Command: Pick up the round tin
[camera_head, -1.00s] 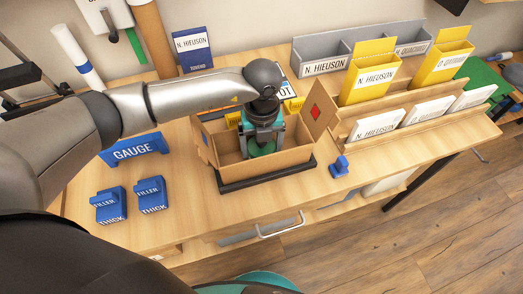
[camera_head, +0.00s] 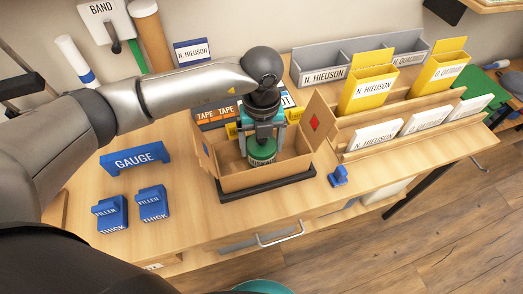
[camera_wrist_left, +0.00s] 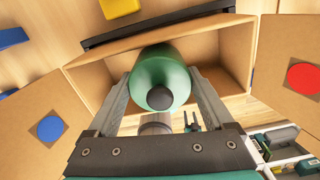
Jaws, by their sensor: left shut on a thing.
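The round tin (camera_head: 262,152) is green with a pale label band on its side. It is between the fingers of my left gripper (camera_head: 264,140), which is shut on it from above. The tin is inside the outline of the open cardboard box (camera_head: 268,178); its lower part is hidden by the box's front wall. In the left wrist view the tin's green lid with a dark round knob (camera_wrist_left: 161,80) sits between both fingers of the gripper (camera_wrist_left: 160,98). I cannot tell how far it is off the box floor. My right gripper is not in view.
The box stands on a black base (camera_head: 267,189) with its flaps open. Orange-and-dark tape packs (camera_head: 216,115) are behind it. A small blue piece (camera_head: 338,176) is at its right, blue filler blocks (camera_head: 152,203) and a gauge stand (camera_head: 136,160) at left.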

